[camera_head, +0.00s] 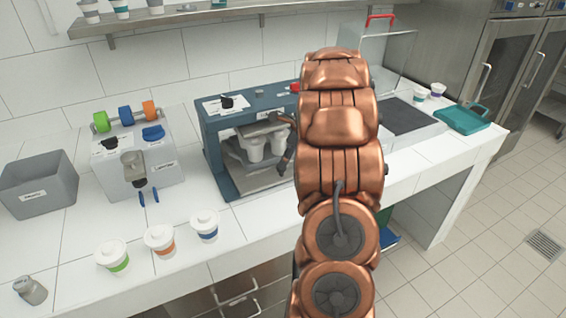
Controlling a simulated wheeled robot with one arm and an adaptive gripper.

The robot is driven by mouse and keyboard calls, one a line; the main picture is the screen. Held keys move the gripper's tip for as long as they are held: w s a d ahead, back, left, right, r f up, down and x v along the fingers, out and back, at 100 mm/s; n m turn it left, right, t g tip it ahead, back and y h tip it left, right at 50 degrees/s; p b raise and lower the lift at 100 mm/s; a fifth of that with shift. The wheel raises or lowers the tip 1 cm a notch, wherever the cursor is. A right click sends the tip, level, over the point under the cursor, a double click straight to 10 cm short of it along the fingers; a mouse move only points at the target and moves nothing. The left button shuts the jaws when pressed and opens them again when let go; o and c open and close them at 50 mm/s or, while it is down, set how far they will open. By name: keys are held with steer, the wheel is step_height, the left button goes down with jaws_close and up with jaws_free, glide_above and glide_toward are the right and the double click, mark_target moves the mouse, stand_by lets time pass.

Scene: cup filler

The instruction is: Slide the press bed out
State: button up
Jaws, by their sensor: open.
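Left of the press stand a grey dispenser (150,172) with coloured rollers and a grey bin (40,185). Lidded cups (160,239) line the front counter. A clear guard (395,50) with a red handle and a teal tray (462,119) are at right.

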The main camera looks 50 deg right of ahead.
steer(key=shift+p+x, duration=0.3)
steer(key=shift+x, duration=1.5)
steer(key=shift+s, duration=0.1)
jaws_close()
